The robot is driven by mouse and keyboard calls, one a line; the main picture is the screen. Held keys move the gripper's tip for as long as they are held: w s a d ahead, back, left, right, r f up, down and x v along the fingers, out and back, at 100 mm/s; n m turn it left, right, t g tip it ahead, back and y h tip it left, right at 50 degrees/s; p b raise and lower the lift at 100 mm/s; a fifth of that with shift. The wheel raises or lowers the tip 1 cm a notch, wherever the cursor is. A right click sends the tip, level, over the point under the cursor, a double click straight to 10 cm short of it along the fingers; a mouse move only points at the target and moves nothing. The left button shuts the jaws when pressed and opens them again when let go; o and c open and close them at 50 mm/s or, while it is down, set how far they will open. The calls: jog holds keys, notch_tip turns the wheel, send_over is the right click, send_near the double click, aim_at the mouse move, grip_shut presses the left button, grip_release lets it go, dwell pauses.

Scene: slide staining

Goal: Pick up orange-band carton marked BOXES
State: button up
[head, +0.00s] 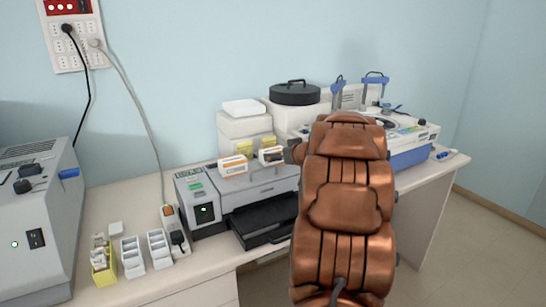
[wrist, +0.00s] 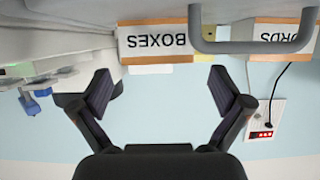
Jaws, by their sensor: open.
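The carton marked BOXES (wrist: 155,44) shows upside down at the top of the wrist view, white with orange bands along its edges. It appears to be the right-hand small carton (head: 271,156) on the grey machine in the head view, close beside my gripper. My gripper (wrist: 161,88) is open and empty, with its two dark pads apart and the carton beyond the gap between them. In the head view my copper-coloured arm hides most of the gripper. A grey handle bar (wrist: 250,46) overlaps the carton's right edge in the wrist view.
A second orange-banded carton (head: 233,165), its lettering partly hidden in the wrist view (wrist: 287,36), stands left of it. White boxes (head: 244,125) are stacked behind. A black tray (head: 265,219) juts out in front. A wall socket panel (head: 72,35) has cables hanging.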

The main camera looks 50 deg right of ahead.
aim_at(274, 150)
jog(key=shift+r+p+x, duration=0.15)
jog(key=shift+p+x, duration=0.05)
jog(key=shift+x, duration=1.3)
jog(key=shift+r+p+x, duration=0.1)
jog(key=shift+p+x, duration=0.05)
jog(key=shift+x, duration=1.3)
jog(key=shift+d, duration=0.2)
jog(key=shift+c, duration=0.2)
jog(key=c, duration=0.9)
jog(key=shift+o, duration=0.2)
